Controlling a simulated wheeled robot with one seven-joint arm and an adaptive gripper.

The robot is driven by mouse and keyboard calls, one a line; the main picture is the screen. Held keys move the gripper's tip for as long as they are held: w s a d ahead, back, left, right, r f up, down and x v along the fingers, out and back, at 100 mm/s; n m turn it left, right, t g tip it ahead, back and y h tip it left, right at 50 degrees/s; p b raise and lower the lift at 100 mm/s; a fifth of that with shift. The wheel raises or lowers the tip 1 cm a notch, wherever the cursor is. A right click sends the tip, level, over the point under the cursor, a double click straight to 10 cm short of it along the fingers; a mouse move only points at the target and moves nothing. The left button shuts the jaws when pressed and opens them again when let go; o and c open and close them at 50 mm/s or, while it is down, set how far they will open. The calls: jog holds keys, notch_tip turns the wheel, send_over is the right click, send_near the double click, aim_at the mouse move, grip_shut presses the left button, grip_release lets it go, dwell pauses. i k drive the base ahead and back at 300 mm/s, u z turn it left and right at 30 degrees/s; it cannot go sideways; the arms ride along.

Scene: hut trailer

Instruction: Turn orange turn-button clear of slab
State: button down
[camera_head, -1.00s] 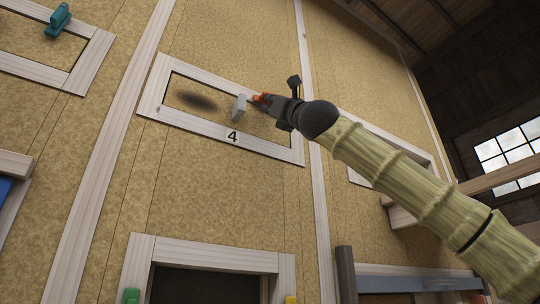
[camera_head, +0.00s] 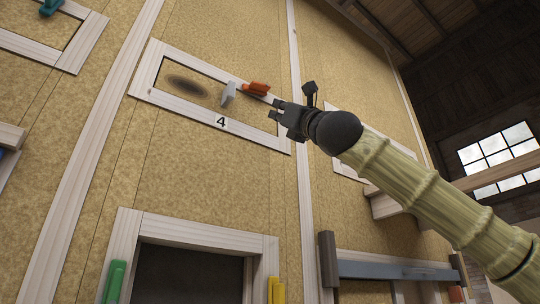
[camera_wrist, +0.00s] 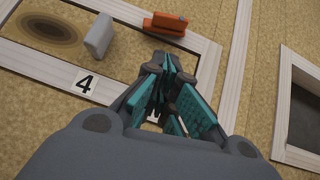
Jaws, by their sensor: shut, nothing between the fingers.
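The orange turn-button (camera_head: 257,88) sits on the upper rail of the pale wooden frame marked 4. It lies at a slant to the rail; I cannot tell whether its left end overlaps the slab. It also shows in the wrist view (camera_wrist: 166,24), above my fingertips. The slab (camera_head: 200,99) fills the frame, with a dark oval patch and a grey handle (camera_head: 228,94) standing out from it. My gripper (camera_head: 273,109) is shut and empty, to the right of and below the turn-button, apart from it. In the wrist view its fingertips (camera_wrist: 172,64) are together.
The number 4 label (camera_head: 221,122) is on the lower rail. A teal turn-button (camera_head: 50,6) is at the upper left. Below is a framed opening (camera_head: 190,274) with green (camera_head: 115,281) and yellow (camera_head: 276,290) pieces. Another framed opening (camera_wrist: 305,110) is at the right.

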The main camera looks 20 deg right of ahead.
aim_at(255, 87)
jog(key=k, duration=1)
